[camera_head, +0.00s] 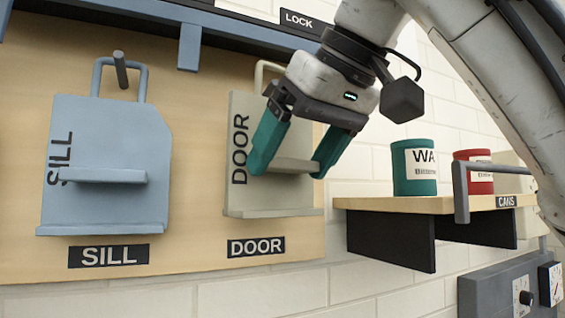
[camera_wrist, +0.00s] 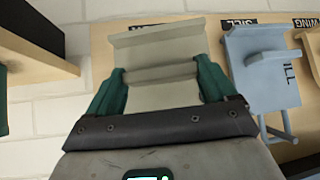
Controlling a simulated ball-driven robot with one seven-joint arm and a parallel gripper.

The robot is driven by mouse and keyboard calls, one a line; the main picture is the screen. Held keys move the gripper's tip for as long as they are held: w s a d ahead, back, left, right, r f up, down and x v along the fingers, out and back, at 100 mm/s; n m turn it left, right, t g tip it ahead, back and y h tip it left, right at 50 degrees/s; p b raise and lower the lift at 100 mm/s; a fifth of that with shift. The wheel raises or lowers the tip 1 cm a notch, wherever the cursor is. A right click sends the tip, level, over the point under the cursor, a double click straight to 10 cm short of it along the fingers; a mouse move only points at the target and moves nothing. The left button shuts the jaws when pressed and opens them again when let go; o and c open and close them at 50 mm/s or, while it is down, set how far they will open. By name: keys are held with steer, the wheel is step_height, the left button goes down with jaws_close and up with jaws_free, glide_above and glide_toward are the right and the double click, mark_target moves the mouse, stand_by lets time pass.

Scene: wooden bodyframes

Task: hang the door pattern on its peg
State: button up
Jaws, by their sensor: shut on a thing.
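The door pattern (camera_head: 258,195) is a beige plate marked DOOR with a ledge, a bottom lip and a wire loop on top. It stands upright in front of the wooden board, above the DOOR label (camera_head: 256,247). My gripper (camera_head: 291,168) is shut on its ledge, with teal fingers at the ledge's two ends. In the wrist view the door pattern (camera_wrist: 158,95) lies between the fingers (camera_wrist: 160,78). The door peg is hidden behind my gripper and wrist, so I cannot tell whether the loop is around it.
The blue sill pattern (camera_head: 105,165) hangs at the left by its loop on a peg (camera_head: 120,70). A can shelf (camera_head: 400,204) with a teal can (camera_head: 414,168) and a red can (camera_head: 473,172) is at the right. A dark rail (camera_head: 225,28) runs above.

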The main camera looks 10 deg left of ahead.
mark_target(285, 189)
steer(key=shift+w+a, duration=0.75)
steer(key=shift+w, duration=0.35)
steer(key=shift+w+f, duration=0.1)
steer(key=shift+f, duration=0.6)
stand_by(2.4)
stand_by(0.4)
steer(key=o, duration=1)
steer(key=shift+b, duration=0.3)
